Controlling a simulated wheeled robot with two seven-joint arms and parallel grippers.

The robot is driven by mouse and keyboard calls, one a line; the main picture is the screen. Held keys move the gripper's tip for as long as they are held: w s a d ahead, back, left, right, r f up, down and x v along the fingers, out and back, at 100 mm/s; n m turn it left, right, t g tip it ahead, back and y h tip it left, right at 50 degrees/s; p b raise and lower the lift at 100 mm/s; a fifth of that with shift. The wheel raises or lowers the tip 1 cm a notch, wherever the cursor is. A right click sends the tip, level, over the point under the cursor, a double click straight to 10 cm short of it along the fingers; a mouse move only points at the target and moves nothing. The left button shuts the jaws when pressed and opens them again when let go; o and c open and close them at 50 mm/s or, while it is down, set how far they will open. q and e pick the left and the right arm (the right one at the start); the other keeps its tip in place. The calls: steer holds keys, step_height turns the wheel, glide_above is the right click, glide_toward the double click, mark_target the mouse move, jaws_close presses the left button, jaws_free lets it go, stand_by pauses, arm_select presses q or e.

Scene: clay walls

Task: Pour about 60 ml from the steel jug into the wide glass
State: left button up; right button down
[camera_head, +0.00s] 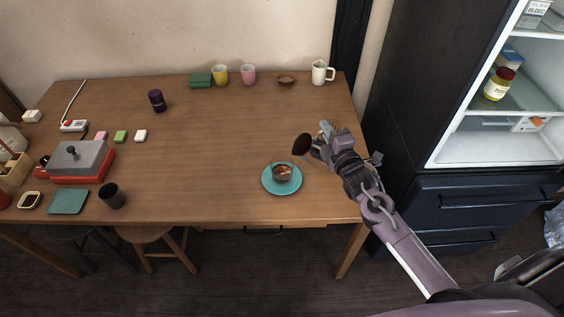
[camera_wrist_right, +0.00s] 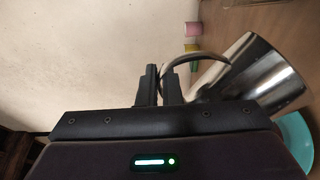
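The steel jug (camera_head: 302,145) is in my right gripper (camera_head: 323,145), above the table's right part. Its dark, reddish mouth shows in the head view, and the jug is tilted. In the right wrist view the shiny jug (camera_wrist_right: 255,75) is right of the fingers (camera_wrist_right: 163,82), which are shut on its curved handle. The wide glass (camera_head: 281,175) stands on a teal plate (camera_head: 268,185), below and left of the jug in the head view. Something reddish-brown shows in it. No falling stream is visible. My left gripper is not in view.
A white mug (camera_head: 319,74), a small brown bowl (camera_head: 286,79), pink (camera_head: 248,75) and yellow (camera_head: 220,74) cups line the back edge. A dark cup (camera_head: 112,196) and a red-grey appliance (camera_head: 80,161) stand left. The table's middle is clear. An open fridge (camera_head: 480,140) is right.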

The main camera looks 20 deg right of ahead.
stand_by(0.5)
steer(key=shift+d+f+m, duration=0.25)
steer(key=shift+f+m, duration=0.05)
steer(key=shift+f, duration=0.1)
steer(key=d+f+m+b, duration=0.3)
steer(key=d+f+m, duration=0.3)
steer(key=d+m, duration=0.2)
steer(key=shift+d+m+t, duration=0.15)
steer(key=shift+m+t, duration=0.15)
steer(key=shift+m, duration=0.1)
steer(key=shift+s, duration=0.1)
